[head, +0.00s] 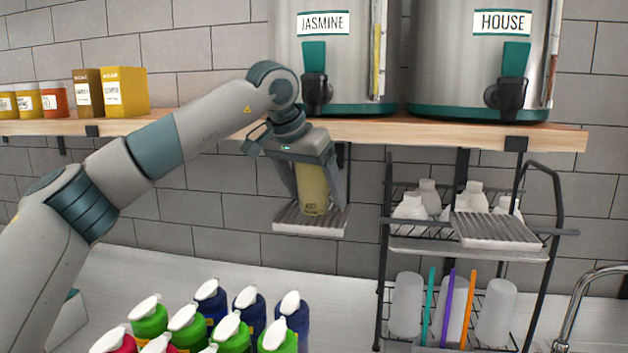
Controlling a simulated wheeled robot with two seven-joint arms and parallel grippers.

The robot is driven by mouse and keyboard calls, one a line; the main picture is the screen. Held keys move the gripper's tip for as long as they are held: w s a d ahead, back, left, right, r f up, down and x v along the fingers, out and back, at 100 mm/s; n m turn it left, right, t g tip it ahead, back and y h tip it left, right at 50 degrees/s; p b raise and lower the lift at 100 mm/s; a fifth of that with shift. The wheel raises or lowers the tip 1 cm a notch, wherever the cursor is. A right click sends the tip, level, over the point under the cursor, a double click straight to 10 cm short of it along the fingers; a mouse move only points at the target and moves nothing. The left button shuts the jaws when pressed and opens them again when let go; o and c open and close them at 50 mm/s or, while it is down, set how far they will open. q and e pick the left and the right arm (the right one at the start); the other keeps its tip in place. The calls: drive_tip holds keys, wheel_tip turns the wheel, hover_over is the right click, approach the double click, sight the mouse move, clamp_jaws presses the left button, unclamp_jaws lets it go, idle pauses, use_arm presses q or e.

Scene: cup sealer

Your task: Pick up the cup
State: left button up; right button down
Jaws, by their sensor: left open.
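A cup with yellowish contents (313,188) stands upright on the small ribbed drip tray (281,220) below the jasmine dispenser. My left gripper (314,197) points down over the cup from above. Its jaws are open, with one finger on each side of the cup. I cannot tell whether the fingers touch it. The gripper body hides the cup's top. My right gripper is not in view.
The wooden shelf (440,133) with the jasmine (340,60) and house (450,60) dispensers is just above my gripper. A wire rack (545,245) with bottles, translucent cups and straws stands right. Several pump bottles (187,328) stand below left.

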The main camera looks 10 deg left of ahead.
sight(312, 175)
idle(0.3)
use_arm(q)
drive_tip(key=shift+c, duration=0.9)
drive_tip(key=c, duration=1.3)
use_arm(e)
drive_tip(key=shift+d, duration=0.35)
use_arm(q)
drive_tip(key=shift+r, duration=0.15)
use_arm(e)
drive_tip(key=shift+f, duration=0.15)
